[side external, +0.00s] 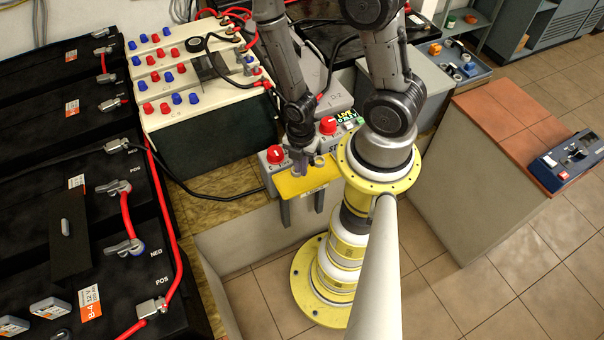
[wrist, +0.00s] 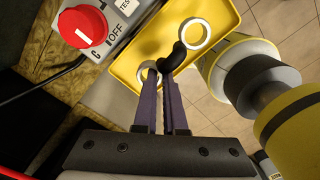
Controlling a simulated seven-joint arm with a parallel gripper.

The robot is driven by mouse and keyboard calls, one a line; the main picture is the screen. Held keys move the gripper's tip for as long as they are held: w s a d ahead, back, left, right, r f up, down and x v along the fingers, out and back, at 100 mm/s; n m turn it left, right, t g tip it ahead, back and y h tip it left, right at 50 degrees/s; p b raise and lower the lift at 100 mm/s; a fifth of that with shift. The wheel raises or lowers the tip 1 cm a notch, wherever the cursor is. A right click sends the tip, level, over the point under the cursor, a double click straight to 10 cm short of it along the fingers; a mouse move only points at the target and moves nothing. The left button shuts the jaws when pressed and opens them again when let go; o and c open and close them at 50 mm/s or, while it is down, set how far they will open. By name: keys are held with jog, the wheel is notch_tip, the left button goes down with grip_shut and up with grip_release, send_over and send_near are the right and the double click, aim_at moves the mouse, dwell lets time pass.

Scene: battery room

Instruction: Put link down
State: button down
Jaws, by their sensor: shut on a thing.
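The link is a short black piece with a pale metal ring at each end; it shows in the wrist view (wrist: 193,36). My gripper (wrist: 165,78) is shut on it near its lower-left ring. The link lies over a shallow yellow tray (wrist: 118,68); I cannot tell whether it touches the tray floor. In the side external view, my gripper (side external: 298,172) points down over the yellow tray (side external: 292,194). A ring of the link (side external: 319,161) shows just right of the fingers, and the rest of it is mostly hidden there.
A grey control box with red knobs (side external: 275,154) stands right behind the tray. My yellow base stands close to the tray's right. Black batteries (side external: 95,215) with red cables fill the left. A cream-topped battery (side external: 180,105) stands behind left. A black cable (side external: 210,193) runs to the box.

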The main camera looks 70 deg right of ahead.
jog(key=shift+f, duration=1.85)
jog(key=shift+f, duration=0.1)
jog(key=c, duration=1)
grip_release()
